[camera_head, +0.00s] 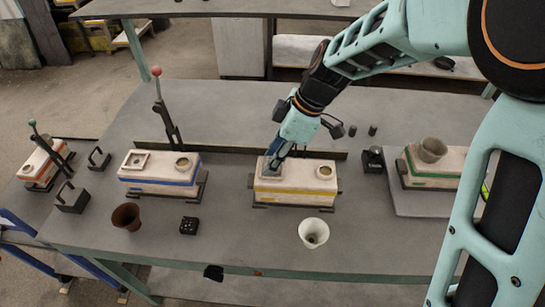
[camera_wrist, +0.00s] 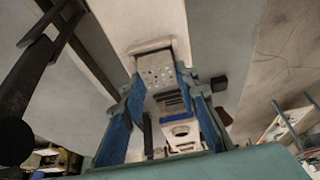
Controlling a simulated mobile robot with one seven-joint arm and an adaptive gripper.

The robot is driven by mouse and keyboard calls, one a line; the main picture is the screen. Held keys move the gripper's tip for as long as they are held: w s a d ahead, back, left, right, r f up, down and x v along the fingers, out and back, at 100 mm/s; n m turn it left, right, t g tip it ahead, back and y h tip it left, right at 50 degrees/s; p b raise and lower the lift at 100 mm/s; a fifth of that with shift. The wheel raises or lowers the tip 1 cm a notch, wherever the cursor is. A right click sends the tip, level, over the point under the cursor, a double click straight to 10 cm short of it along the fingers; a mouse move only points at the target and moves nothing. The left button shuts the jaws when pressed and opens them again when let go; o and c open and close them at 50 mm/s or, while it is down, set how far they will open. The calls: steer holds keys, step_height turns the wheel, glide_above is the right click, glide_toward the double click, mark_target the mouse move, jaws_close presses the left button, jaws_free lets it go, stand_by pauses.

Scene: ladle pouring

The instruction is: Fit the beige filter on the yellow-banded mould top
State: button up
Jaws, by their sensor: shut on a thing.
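The yellow-banded mould (camera_head: 295,183) stands on the table in the middle of the head view. Its top has a round opening (camera_head: 325,171) at the right; my gripper (camera_head: 272,166) covers the left end of the top. In the wrist view, my gripper (camera_wrist: 160,80) has its blue-padded fingers shut on the beige filter (camera_wrist: 157,72), a pale plate with several small holes. The filter's far edge is close to a rimmed recess (camera_wrist: 150,46) in the pale mould top (camera_wrist: 140,18). I cannot tell whether they touch. The fingers hide most of the filter in the head view.
A blue-banded mould (camera_head: 160,172) stands to the left and a green-banded mould (camera_head: 432,165) to the right. A white cup (camera_head: 313,233) and a brown cup (camera_head: 127,217) stand in front. A dark bar runs behind the middle moulds.

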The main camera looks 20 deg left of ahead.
steer(key=shift+s+d+f+b, duration=0.15)
steer(key=shift+f+b, duration=0.3)
steer(key=shift+f, duration=0.1)
steer(key=o, duration=0.9)
steer(key=shift+f, duration=0.15)
steer(key=v, duration=1.2)
